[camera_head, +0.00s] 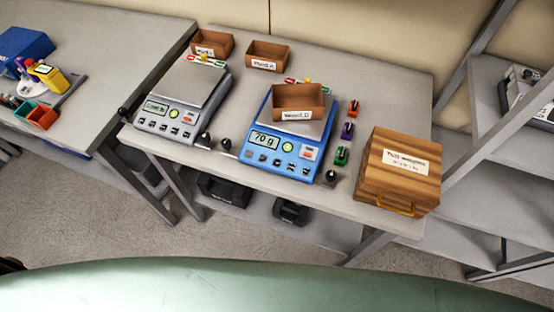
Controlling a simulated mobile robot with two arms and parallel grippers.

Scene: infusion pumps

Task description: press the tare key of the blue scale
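The blue scale (318,135) stands on the grey table (395,85), right of its middle. Its display (265,140) appears to read 70 g. A small brown open box (297,92) with a label that looks like "Ward D" sits on its pan. The key labels are too small to read, so I cannot tell which is tare. Neither of my grippers is in view.
A grey scale (184,100) with an empty pan stands to the left. Two brown boxes (211,42) (268,55) stand behind. Black knobs (331,176) stand near the front edge.

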